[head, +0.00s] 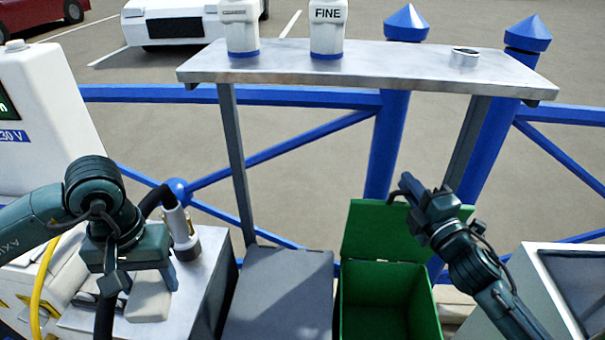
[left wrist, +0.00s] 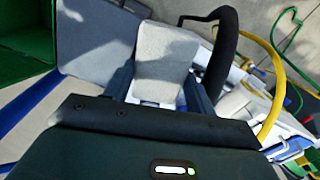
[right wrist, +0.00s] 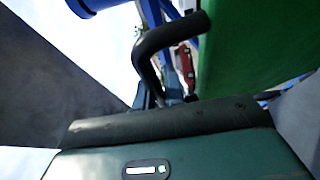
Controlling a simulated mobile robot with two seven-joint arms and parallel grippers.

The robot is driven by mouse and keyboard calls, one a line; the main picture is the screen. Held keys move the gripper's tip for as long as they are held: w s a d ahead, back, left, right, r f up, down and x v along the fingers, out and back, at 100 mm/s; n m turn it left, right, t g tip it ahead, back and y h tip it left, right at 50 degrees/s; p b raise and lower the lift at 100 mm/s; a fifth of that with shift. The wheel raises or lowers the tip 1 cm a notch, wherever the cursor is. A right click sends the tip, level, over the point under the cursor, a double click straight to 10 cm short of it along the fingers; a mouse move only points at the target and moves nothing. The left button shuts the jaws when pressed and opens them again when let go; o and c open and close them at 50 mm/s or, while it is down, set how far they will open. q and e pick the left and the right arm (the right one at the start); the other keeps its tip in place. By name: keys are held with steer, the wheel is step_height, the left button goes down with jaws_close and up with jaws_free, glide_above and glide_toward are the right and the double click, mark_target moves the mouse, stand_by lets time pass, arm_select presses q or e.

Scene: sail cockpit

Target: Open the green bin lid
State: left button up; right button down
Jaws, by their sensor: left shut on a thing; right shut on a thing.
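The green bin (head: 390,300) stands at the lower middle right of the head view, its empty inside showing. Its green lid (head: 375,228) stands raised at the back of the bin; it also fills the upper right of the right wrist view (right wrist: 255,45). My right gripper (head: 405,190) is at the lid's top right edge, shut on the dark curved lid handle (right wrist: 150,45); its fingertips are mostly hidden. My left gripper (head: 118,285) is over the left counter, shut on a pale grey block (left wrist: 163,55) between its fingers.
A dark grey box top (head: 278,295) lies left of the bin. A metal shelf (head: 350,65) with two white containers (head: 327,30) spans behind. A black hose with nozzle (head: 182,230) and a yellow cable (head: 42,290) are near my left gripper. A white-framed panel (head: 570,290) stands right.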

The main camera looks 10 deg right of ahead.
steer(key=shift+s+a, duration=0.1)
